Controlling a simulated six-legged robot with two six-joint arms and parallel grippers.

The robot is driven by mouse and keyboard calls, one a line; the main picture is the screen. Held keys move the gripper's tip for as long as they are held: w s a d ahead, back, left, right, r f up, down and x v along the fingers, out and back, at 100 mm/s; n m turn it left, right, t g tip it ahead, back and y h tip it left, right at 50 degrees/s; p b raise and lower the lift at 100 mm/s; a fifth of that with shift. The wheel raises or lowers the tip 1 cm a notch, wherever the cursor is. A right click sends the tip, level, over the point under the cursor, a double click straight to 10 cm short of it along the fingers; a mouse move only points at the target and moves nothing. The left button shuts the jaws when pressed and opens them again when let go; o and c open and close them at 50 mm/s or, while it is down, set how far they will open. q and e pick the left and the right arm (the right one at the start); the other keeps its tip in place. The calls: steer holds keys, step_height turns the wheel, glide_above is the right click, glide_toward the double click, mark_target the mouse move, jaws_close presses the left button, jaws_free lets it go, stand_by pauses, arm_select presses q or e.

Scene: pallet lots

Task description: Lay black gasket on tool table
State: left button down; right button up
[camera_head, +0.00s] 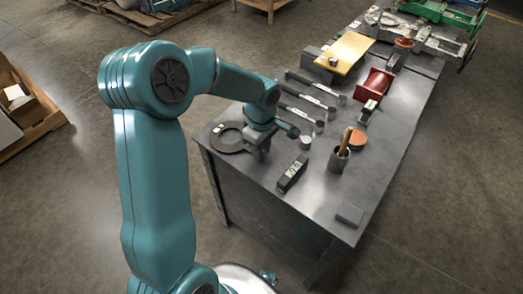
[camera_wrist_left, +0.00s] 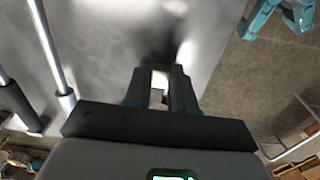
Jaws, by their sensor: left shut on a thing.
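The black gasket (camera_head: 229,149) is a flat dark ring with a small white label, at the near left corner of the grey tool table (camera_head: 320,200). It lies flat on or just above the top; I cannot tell if there is a gap. My left gripper (camera_head: 258,154) points down at the ring's right side and is shut on it. In the left wrist view the two fingers (camera_wrist_left: 160,92) show, with a dark blur beyond them; the ring is not clear there. My right gripper is not seen.
Several long tools (camera_head: 303,92) lie behind the gripper. A black box with a display (camera_head: 292,174), a cup with a wooden handle (camera_head: 339,159), a red holder (camera_head: 373,87) and a yellow board (camera_head: 345,52) stand on the table. The near middle top is mostly bare.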

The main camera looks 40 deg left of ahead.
arm_select(q)
steer(key=shift+w+f, duration=0.1)
steer(key=shift+f, duration=0.25)
steer(key=shift+r, duration=0.1)
steer(key=c, duration=0.9)
jaws_free()
steer(key=shift+c, duration=0.2)
steer(key=shift+r, duration=0.2)
step_height(320, 180, up, 12)
steer(key=p, duration=0.2)
steer(key=shift+f, duration=0.2)
